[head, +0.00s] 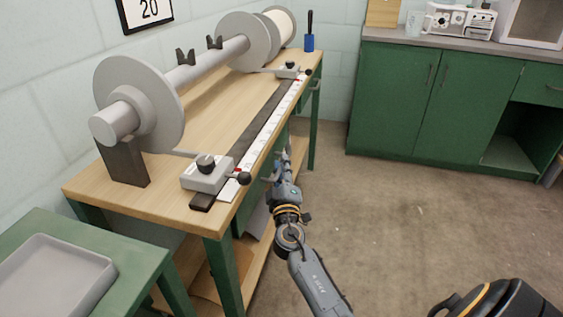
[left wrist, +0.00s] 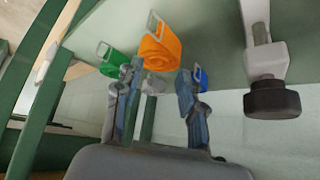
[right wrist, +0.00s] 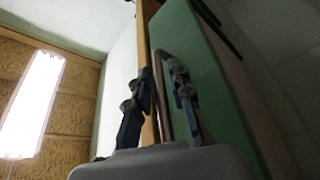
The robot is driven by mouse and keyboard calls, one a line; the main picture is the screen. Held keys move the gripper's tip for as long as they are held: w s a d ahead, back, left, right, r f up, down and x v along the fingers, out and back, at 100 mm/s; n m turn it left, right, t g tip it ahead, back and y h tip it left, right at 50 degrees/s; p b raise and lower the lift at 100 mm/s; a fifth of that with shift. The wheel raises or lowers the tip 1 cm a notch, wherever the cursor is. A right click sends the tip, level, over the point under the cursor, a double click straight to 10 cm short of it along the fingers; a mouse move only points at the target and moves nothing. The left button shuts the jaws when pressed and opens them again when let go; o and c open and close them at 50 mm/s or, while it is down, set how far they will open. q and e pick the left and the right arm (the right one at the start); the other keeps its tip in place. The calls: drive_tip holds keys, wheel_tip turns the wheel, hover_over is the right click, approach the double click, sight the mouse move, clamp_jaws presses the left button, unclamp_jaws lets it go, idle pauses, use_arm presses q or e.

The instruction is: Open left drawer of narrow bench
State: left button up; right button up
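The narrow bench (head: 215,105) has a wooden top and green legs, and it stands along the wall in the head view. My right gripper (head: 284,160) is low at its front side, below the top's edge. In the right wrist view a green panel (right wrist: 205,75), seemingly a drawer front, fills the middle. A bent bar handle (right wrist: 164,62) on it lies between the fingertips of my right gripper (right wrist: 160,72). I cannot tell whether they press on it. My left gripper (left wrist: 160,72) is open and empty in the left wrist view. It is not seen in the head view.
A grey tray (head: 55,280) lies on a green table. Green cabinets (head: 440,95) stand behind. The floor (head: 400,220) is clear.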

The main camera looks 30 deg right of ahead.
use_arm(q)
drive_tip(key=shift+s+a+f+g, duration=0.2)
drive_tip(key=shift+s+g, duration=0.1)
drive_tip(key=shift+s, duration=0.1)
use_arm(e)
drive_tip(key=shift+w+d+r, duration=0.1)
drive_tip(key=shift+w+d, duration=0.1)
drive_tip(key=shift+w, duration=0.2)
drive_tip(key=shift+c, duration=0.2)
clamp_jaws()
use_arm(q)
drive_tip(key=shift+d, duration=0.1)
use_arm(e)
drive_tip(key=shift+s+d, duration=0.1)
